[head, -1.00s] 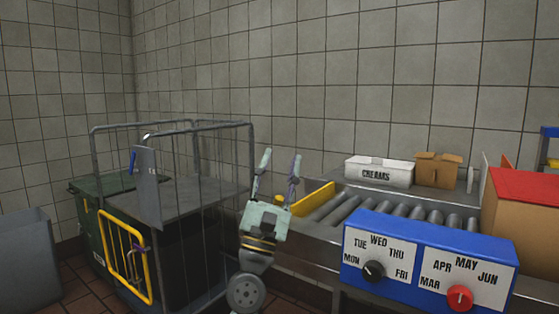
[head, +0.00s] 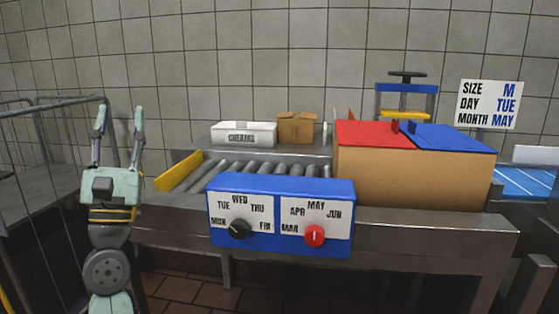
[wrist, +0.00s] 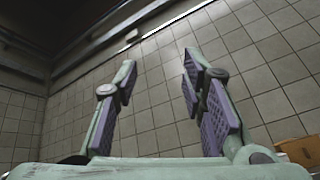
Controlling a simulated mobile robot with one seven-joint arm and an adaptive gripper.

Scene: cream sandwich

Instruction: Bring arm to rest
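My gripper (head: 119,125) stands upright at the left of the head view, fingers pointing up. It is open and empty. The arm is raised beside the left end of the roller conveyor, in front of the wire cage, and touches nothing that I can see.
A blue dial box (head: 280,188) is at the front of the conveyor (head: 330,208). A large cardboard box (head: 410,180) with red and blue lids stands right. The CREAMS box (head: 243,133) and a small carton (head: 297,128) are behind. A wire cage (head: 60,150) is at left.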

